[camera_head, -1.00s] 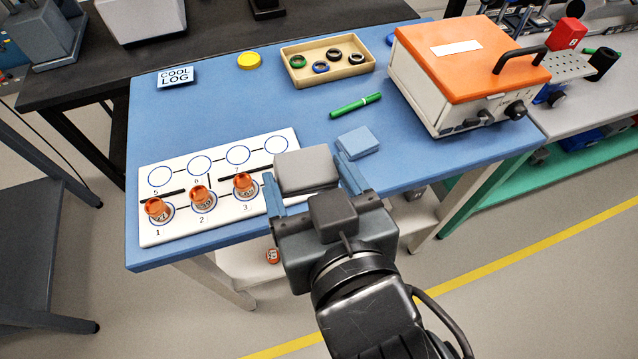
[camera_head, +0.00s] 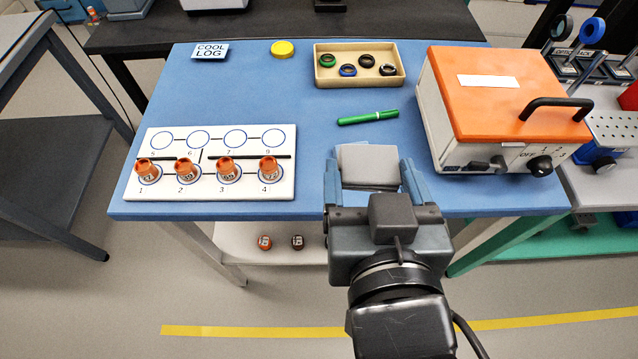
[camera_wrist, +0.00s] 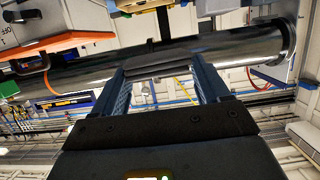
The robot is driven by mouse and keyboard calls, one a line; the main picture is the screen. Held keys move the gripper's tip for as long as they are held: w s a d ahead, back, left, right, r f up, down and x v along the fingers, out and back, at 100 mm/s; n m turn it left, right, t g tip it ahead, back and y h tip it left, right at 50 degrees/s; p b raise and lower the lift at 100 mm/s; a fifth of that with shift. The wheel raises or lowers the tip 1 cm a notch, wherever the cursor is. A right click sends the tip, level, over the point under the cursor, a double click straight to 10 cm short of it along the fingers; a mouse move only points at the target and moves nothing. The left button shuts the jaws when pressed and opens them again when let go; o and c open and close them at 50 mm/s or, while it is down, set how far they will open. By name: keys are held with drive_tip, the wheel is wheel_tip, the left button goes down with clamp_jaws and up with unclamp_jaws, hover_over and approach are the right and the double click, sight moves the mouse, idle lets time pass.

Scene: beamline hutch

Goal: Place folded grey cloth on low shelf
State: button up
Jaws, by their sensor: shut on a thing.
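The folded grey cloth (camera_head: 368,165) is a flat, pale square between the two blue fingers of my gripper (camera_head: 370,178). My gripper is shut on it and holds it over the front edge of the blue tabletop. In the wrist view the cloth (camera_wrist: 160,65) shows as a dark slab spanning the fingertips. The low shelf (camera_head: 325,248) is a pale board under the blue table. Its left part shows, with two small capped vials (camera_head: 264,242) on it. My gripper and arm hide much of its right part.
On the blue table (camera_head: 300,110) are a numbered white board (camera_head: 210,143) with several orange-capped vials, a tan tray (camera_head: 330,78) of rings, a green pen (camera_head: 368,118) and an orange-topped box (camera_head: 500,90). Table legs flank the shelf. The floor in front is clear.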

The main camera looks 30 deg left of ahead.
drive_tip(key=shift+w+a+f+p, duration=0.2)
drive_tip(key=shift+a+f+p, duration=0.1)
drive_tip(key=shift+a+f, duration=2.5)
drive_tip(key=shift+w+a+f+p, duration=0.15)
drive_tip(key=shift+a+f+p, duration=0.15)
drive_tip(key=shift+a+f, duration=2.5)
drive_tip(key=shift+a+r, duration=0.1)
drive_tip(key=shift+r, duration=0.05)
drive_tip(key=shift+f+b, duration=0.4)
drive_tip(key=shift+b, duration=0.05)
drive_tip(key=shift+f, duration=0.25)
drive_tip(key=o, duration=1.1)
